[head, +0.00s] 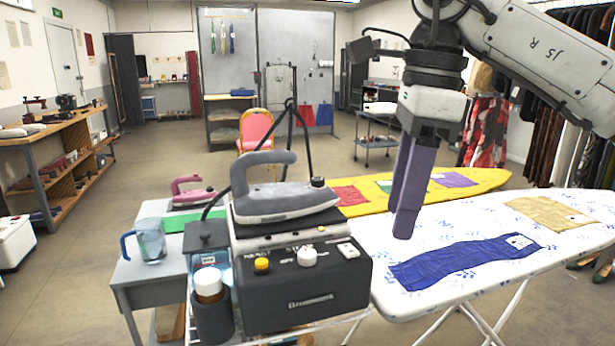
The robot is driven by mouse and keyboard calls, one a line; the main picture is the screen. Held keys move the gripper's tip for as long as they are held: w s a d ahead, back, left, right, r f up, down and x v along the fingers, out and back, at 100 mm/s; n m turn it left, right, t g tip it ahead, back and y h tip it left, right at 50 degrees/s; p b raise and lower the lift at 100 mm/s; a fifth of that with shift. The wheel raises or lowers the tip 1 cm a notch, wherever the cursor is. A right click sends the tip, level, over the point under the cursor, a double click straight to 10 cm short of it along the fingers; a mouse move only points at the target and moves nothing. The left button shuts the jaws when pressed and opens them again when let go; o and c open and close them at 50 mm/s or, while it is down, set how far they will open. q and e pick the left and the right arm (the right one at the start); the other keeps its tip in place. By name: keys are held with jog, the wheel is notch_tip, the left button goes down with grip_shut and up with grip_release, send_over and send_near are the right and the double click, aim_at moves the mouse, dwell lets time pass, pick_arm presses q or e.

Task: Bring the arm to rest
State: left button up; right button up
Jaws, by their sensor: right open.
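My right arm (540,55) comes in from the upper right. Its right gripper (404,222) points down with purple-grey fingers, open and with nothing seen between them. The fingers are viewed nearly side on, so the gap hardly shows. They are in front of the white, blue-patterned ironing board (390,262), left of a dark blue cloth (465,260) lying on it. I cannot tell how high the fingertips are above the board. My left gripper is not in view.
A steam station (305,295) with a grey iron (285,203) on top stands close to the left of the gripper. A yellow board (490,180) lies behind. A grey table (140,285) holds a measuring jug (150,242) and a pink iron (192,196). Hanging clothes line the right.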

jog(key=w+d+m, duration=0.2)
jog(key=d, duration=0.7)
jog(key=a+f+m+t+y, duration=0.5)
jog(key=a+f+m+y, duration=1)
jog(key=a+f+y, duration=0.35)
jog(key=s+d+f+m+t+h, duration=0.2)
jog(key=d+f+m+t+h, duration=0.2)
jog(key=d+f+m+h, duration=0.55)
jog(key=s+d+f+m+t+h, duration=0.3)
jog(key=d+f+m+t, duration=0.25)
jog(key=f+m, duration=0.75)
jog(key=s+d+f+m+g+h, duration=0.3)
jog(key=s+d+f, duration=0.2)
jog(key=s+f, duration=0.35)
jog(key=s+d+f+m+g+h, duration=0.2)
jog(key=s+d+f+m+g, duration=0.15)
jog(key=s+d+f, duration=0.45)
jog(key=s+a+r+m, duration=0.1)
jog(key=a+m, duration=0.3)
jog(key=a, duration=1)
jog(key=shift+s+a+r, duration=0.15)
jog(key=shift+s+r, duration=0.1)
jog(key=shift+r, duration=0.1)
